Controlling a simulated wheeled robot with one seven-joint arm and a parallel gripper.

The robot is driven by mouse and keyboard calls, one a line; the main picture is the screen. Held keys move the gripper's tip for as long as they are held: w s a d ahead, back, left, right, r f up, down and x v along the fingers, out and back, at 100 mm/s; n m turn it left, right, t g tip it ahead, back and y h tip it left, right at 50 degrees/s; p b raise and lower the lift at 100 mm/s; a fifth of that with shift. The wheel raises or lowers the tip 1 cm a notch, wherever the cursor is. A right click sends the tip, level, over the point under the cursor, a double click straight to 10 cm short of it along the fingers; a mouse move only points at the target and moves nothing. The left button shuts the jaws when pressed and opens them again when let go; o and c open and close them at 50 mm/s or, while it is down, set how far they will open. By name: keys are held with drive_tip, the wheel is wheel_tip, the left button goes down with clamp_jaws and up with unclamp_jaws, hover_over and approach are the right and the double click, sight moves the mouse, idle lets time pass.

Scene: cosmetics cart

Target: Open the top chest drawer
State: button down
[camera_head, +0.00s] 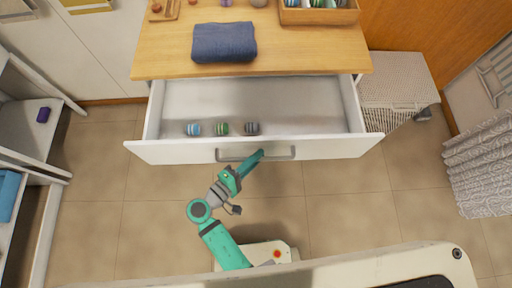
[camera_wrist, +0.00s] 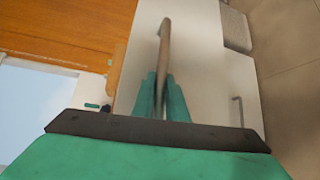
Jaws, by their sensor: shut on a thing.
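The top chest drawer (camera_head: 300,149) is pulled well out, and its inside shows. Several small striped round items (camera_head: 222,129) lie in it near the front. A grey bar handle (camera_head: 284,153) is on its white front. My gripper (camera_head: 257,156) is at the left-middle part of this handle and shut on it. In the wrist view, the handle (camera_wrist: 166,40) runs up from between the two green fingers of my gripper (camera_wrist: 163,98). The fingertips' exact contact is hard to see.
The wooden chest top (camera_head: 290,45) holds a folded blue towel (camera_head: 224,43) and a wooden tray (camera_head: 318,16). A wicker basket (camera_head: 397,82) stands right of the chest. Open shelves (camera_head: 30,130) are at the left. Tiled floor is free on both sides of my arm.

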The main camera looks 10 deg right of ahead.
drive_tip(key=shift+w+a, duration=0.1)
drive_tip(key=c, duration=1.8)
unclamp_jaws()
drive_tip(key=shift+s, duration=0.25)
drive_tip(key=shift+o, duration=0.2)
drive_tip(key=v, duration=1)
drive_tip(key=shift+s+a, duration=0.2)
drive_tip(key=shift+a, duration=0.1)
drive_tip(key=shift+a+r, duration=0.1)
